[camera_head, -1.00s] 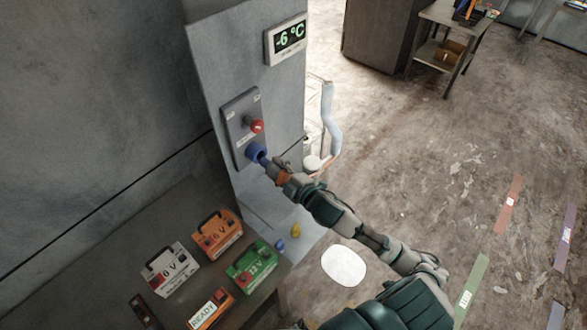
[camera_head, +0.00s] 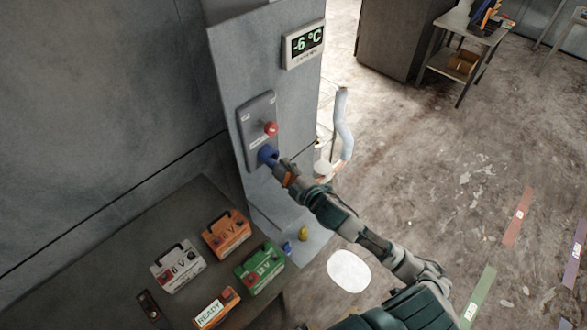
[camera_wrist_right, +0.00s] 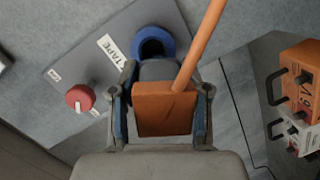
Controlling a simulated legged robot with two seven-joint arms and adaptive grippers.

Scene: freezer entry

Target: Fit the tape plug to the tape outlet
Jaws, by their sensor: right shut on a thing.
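The tape outlet is a blue ring socket (camera_head: 267,155) low on the grey wall panel (camera_head: 258,112). In the right wrist view the ring (camera_wrist_right: 152,42) sits beside a "TAPE" label, with its dark opening partly showing. The tape plug is an orange block (camera_wrist_right: 165,112) with a grey nose (camera_wrist_right: 161,70) and an orange cable (camera_wrist_right: 204,40). My right gripper (camera_head: 286,171) is shut on the plug, a finger on each side. The nose points at the ring and overlaps its lower edge in the wrist view; I cannot tell whether they touch. My left gripper is not in view.
A red knob (camera_head: 270,129) is above the outlet. A table (camera_head: 200,195) at lower left holds orange, white and green battery boxes. A display (camera_head: 304,43) reads -6 °C. A pale hose (camera_head: 344,125) hangs behind the pillar.

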